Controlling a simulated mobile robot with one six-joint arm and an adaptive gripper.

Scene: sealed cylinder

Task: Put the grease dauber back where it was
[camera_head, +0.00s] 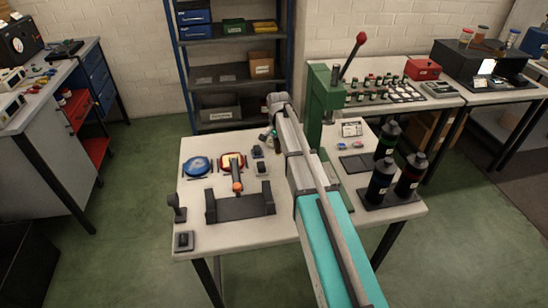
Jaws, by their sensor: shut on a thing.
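My gripper (270,137) is at the far end of my arm, above the back middle of the white table (200,237). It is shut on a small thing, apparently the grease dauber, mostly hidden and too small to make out. A red-rimmed dish with orange contents (227,158) lies left of my gripper. A blue round tin (197,166) is farther left. A dark rod with an orange end (237,184) lies between the red dish and the black cradle (240,209). A small dark upright stand (177,208) is at the table's left edge.
A green press (322,105) with a red-knobbed lever stands behind my arm. Several dark bottles (381,181) stand at the right of the table. Small dark blocks (262,168) lie near my gripper. A dark square item (184,240) is at the front left corner.

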